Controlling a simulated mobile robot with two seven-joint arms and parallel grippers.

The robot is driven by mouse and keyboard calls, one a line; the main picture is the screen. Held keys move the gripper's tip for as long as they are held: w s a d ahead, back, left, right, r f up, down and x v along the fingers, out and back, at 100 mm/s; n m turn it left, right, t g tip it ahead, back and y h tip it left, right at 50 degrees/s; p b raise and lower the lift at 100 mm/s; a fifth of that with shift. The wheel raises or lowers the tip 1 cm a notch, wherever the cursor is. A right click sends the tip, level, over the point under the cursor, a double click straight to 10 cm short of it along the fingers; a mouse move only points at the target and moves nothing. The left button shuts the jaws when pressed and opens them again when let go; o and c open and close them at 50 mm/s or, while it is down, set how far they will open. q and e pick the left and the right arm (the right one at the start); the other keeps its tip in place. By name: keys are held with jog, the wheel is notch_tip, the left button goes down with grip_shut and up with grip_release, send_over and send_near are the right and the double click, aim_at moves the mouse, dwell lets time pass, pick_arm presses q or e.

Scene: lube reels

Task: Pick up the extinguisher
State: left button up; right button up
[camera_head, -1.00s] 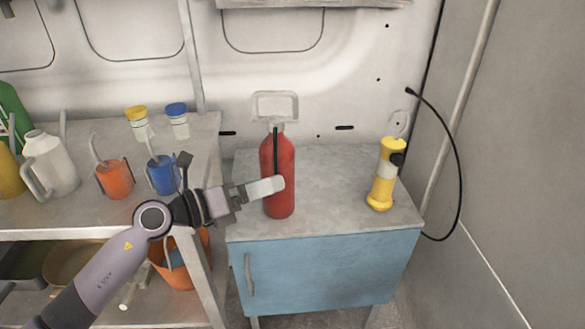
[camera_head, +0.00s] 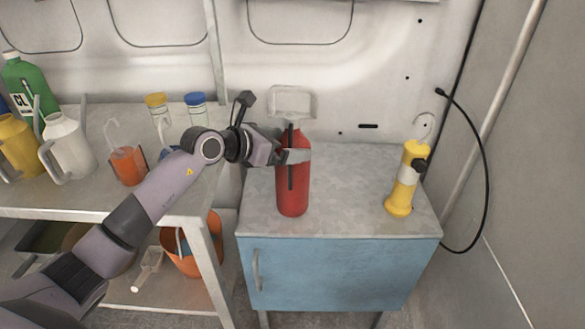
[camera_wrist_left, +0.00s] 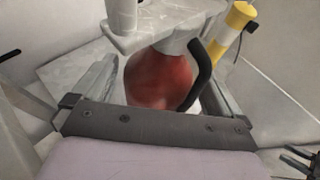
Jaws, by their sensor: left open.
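The red extinguisher (camera_head: 293,188) stands upright on the blue cabinet's grey top, with a pale handle and a dark hose at its upper end. My left gripper (camera_head: 297,154) is level with its upper body, reaching in from the left. One finger shows across the front of the extinguisher; the other is hidden. In the left wrist view the extinguisher (camera_wrist_left: 160,80) lies between the two spread fingers, with the hose on the right. I cannot tell whether either finger touches it.
A yellow and white lamp-like object (camera_head: 403,180) stands on the right of the blue cabinet (camera_head: 335,275). The shelf (camera_head: 180,205) on the left holds jugs and cans. A wall is close behind; the cabinet top between extinguisher and yellow object is clear.

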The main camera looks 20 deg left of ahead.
pick_arm(q)
jog(key=shift+x, duration=1.15)
jog(key=c, duration=1.5)
jog(key=shift+w+r, duration=0.1)
jog(key=shift+r, duration=0.25)
jog(key=shift+c, duration=1.4)
